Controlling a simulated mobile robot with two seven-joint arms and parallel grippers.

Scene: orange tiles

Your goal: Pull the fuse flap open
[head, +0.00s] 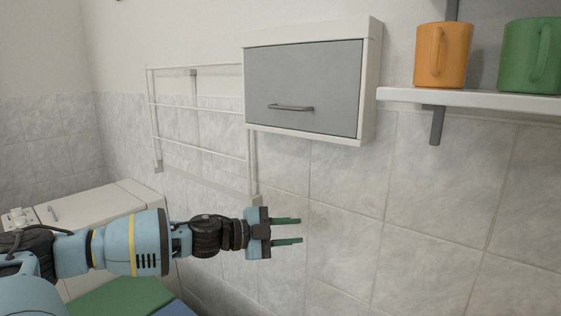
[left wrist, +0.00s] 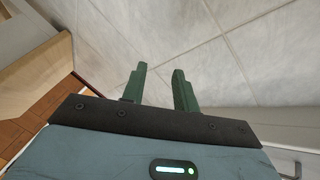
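The fuse flap (head: 303,85) is a grey panel on the front of a white wall box (head: 371,70). It looks shut, flush in its frame. A thin metal bar handle (head: 290,107) sits near its lower edge. My left gripper (head: 300,231) is below the box and below the handle, apart from both, with its fingers pointing right in the head view. Its two green fingers (left wrist: 158,88) stand apart with nothing between them in the left wrist view. My right gripper is not in view.
A white wire rack (head: 199,105) hangs on the wall left of the box. A white shelf (head: 480,101) at the right carries an orange mug (head: 443,55) and a green mug (head: 524,55). A white appliance (head: 95,225) stands at lower left. The tiled wall below the box is bare.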

